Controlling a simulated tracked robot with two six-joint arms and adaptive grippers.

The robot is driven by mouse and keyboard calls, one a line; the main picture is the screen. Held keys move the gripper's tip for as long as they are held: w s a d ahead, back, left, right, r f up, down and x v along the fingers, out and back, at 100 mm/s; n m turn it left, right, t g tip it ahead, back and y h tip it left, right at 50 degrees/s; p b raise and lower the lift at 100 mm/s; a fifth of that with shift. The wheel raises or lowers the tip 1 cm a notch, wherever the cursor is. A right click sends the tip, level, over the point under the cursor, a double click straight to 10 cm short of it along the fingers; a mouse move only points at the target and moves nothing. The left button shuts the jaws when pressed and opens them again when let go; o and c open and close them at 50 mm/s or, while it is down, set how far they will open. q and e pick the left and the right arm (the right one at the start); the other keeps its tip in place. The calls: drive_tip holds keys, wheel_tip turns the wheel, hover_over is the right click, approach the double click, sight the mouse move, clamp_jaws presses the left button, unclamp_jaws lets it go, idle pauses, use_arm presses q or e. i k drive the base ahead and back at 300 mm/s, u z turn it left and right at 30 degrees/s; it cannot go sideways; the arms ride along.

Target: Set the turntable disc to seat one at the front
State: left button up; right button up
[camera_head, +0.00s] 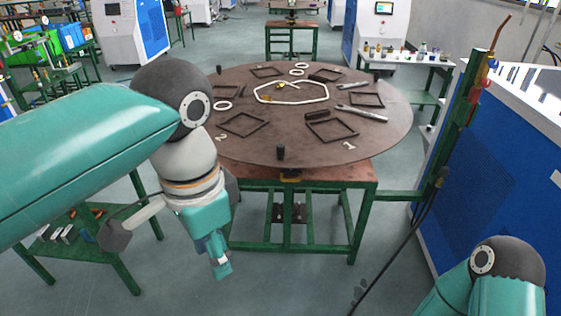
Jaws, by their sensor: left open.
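The turntable disc (285,145) is a large brown round plate on a green stand. It carries several dark square frames, short black pegs and pale painted marks. The mark 1 (349,146) is at the front right of the disc, near a square frame (331,130). The mark 2 (221,138) is at the front left, near another frame (243,124). My right gripper is out of view.
A pale hexagonal loop (291,93) lies mid-disc. A green post (471,100) with a hose stands at right, beside a blue cabinet (500,160). A low green bench (90,245) is at left. Floor in front is clear.

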sight(302, 128)
drive_tip(key=u, duration=0.2)
drive_tip(key=i, duration=1.65)
drive_tip(key=z, duration=0.75)
